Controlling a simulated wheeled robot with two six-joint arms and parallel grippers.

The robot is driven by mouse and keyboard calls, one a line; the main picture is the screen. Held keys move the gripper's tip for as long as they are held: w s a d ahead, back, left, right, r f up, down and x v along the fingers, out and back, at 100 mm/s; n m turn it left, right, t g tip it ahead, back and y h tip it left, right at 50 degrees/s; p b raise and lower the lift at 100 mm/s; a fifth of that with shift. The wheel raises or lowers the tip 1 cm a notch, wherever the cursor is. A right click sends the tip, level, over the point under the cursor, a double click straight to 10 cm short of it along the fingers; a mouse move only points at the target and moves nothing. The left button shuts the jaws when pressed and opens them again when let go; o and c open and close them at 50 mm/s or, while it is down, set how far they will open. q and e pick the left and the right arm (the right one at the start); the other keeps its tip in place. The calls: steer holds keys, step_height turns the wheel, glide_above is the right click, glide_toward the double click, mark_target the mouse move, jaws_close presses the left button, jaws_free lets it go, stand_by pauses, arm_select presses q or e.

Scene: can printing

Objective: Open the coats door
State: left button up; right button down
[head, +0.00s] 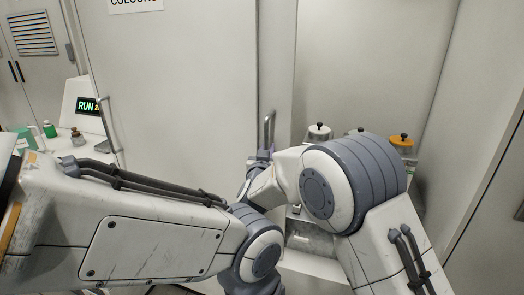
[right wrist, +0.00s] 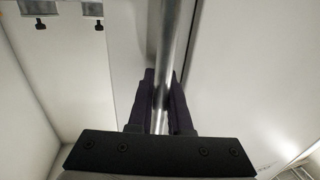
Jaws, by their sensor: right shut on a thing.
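A narrow pale door panel (head: 281,70), which I take to be the coats door though no coats label shows, stands beside an open compartment (head: 365,60). An upright metal bar handle (head: 268,128) is on this panel. My right gripper (head: 262,155) is at the handle's lower part. In the right wrist view, its dark fingers (right wrist: 160,105) are shut around the bar (right wrist: 167,45), one on each side. My left arm crosses the lower left of the head view, and its gripper is not seen.
Several pots with black knobs, one amber (head: 402,144) and one white (head: 319,131), stand in the compartment, partly behind my right arm. A wide door (head: 180,70) with a cut-off "COLOU" sign and its own handle (head: 107,124) is to the left. A green RUN display (head: 87,106) is at far left.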

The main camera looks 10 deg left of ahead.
steer(key=shift+r, duration=0.1)
steer(key=c, duration=0.8)
jaws_free()
steer(key=shift+c, duration=0.2)
steer(key=s+b, duration=0.2)
steer(key=s, duration=0.8)
steer(key=shift+s+d+b, duration=0.2)
steer(key=shift+d+b, duration=0.05)
steer(key=shift+b, duration=0.05)
